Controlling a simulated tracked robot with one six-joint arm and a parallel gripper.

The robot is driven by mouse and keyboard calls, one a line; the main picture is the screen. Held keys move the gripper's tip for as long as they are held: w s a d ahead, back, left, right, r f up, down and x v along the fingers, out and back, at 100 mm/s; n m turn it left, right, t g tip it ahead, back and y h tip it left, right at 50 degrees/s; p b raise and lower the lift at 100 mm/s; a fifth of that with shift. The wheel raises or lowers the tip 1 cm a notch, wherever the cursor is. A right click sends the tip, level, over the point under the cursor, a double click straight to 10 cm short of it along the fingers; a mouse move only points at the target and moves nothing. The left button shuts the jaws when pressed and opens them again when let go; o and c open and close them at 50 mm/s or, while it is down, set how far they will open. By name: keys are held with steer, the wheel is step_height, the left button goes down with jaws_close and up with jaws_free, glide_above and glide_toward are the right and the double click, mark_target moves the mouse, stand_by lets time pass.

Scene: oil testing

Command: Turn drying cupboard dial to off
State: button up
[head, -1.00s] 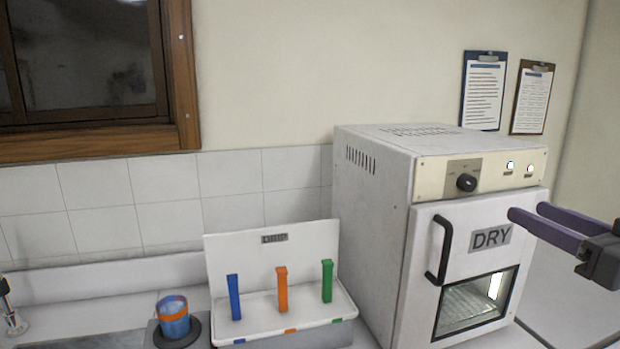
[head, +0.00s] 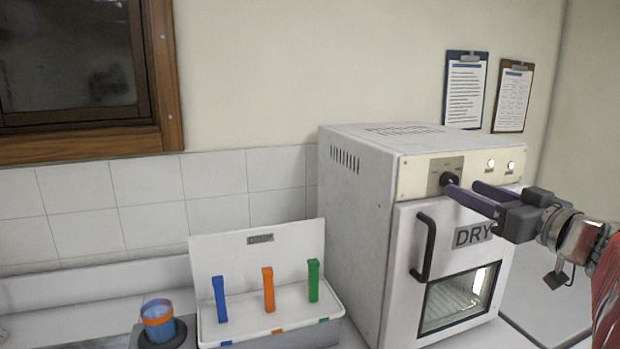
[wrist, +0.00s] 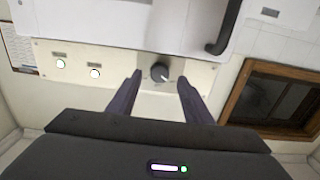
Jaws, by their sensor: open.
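The drying cupboard (head: 357,215) is a white box with a cream control panel, a door labelled DRY and a small window. Its black dial (head: 449,179) sits on a grey plate on the panel. My gripper (head: 460,188) is open in front of the panel, its purple fingers pointing at the dial. In the wrist view the dial (wrist: 160,71) shows between and just beyond the two fingertips (wrist: 158,78), with a white mark pointing toward the lower right. The fingers appear apart from it. The dial's lettering is too small to read.
The black door handle (head: 424,247) stands out below the dial. Two small lit switches (head: 500,166) are on the panel's right. A white rack (head: 258,243) with blue, orange and green pieces and a blue cup (head: 158,320) stand to the left.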

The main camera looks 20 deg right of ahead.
mark_target(450, 181)
steer(key=shift+w, duration=1.8)
steer(key=c, duration=1.1)
